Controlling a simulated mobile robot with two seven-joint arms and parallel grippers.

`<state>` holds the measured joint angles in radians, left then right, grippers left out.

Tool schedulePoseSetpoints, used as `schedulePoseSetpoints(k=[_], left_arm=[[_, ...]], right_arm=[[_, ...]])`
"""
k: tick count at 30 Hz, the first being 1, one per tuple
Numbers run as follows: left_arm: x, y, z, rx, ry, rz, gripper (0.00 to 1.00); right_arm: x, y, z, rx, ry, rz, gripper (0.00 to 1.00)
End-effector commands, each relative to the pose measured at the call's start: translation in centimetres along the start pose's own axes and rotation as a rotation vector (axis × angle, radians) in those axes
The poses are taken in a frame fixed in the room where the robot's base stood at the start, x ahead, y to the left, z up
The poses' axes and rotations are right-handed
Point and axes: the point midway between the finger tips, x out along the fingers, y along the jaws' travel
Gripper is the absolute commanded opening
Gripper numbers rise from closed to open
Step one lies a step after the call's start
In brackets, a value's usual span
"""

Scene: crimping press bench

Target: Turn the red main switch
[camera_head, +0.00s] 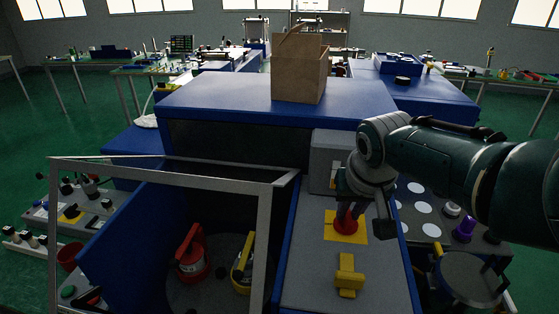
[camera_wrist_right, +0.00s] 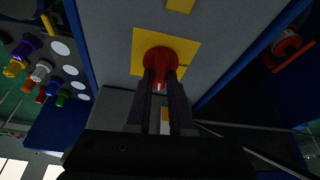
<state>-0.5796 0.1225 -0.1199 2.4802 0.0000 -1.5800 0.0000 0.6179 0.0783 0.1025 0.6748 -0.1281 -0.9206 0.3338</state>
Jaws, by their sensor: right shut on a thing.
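The red main switch (camera_head: 346,222) sits on a yellow square plate (camera_head: 332,236) on the grey top of the blue press. In the right wrist view the round red switch (camera_wrist_right: 162,60) is on its yellow plate (camera_wrist_right: 191,49), right at my fingertips. My right gripper (camera_head: 364,214) reaches down from the right over it. Its two fingers (camera_wrist_right: 165,80) are close together on the switch's handle, which they partly hide. My left gripper is not in view.
A yellow handle (camera_head: 348,275) stands just in front of the plate. An open framed guard (camera_head: 262,235) is to the left, with red and yellow parts behind it. A cardboard box (camera_head: 299,75) sits on the blue housing. Coloured knobs (camera_head: 465,229) are at right.

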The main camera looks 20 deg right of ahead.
Motion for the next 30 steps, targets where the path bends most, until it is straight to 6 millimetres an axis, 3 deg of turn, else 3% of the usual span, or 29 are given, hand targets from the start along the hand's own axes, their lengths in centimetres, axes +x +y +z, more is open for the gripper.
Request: schedulePoseSetpoints(k=[9, 26, 27, 30], left_arm=[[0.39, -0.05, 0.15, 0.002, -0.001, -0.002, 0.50], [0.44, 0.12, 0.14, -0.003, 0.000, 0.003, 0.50], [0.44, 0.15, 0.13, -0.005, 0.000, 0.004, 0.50], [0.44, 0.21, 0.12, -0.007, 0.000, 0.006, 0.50]], right_arm=[[0.04, -0.13, 0.07, 0.123, -0.003, 0.049, 0.00], [0.03, -0.12, 0.11, 0.151, -0.005, 0.061, 0.00], [0.03, -0.11, 0.11, 0.151, -0.005, 0.061, 0.22], [0.03, -0.11, 0.10, 0.151, -0.004, 0.061, 0.33]])
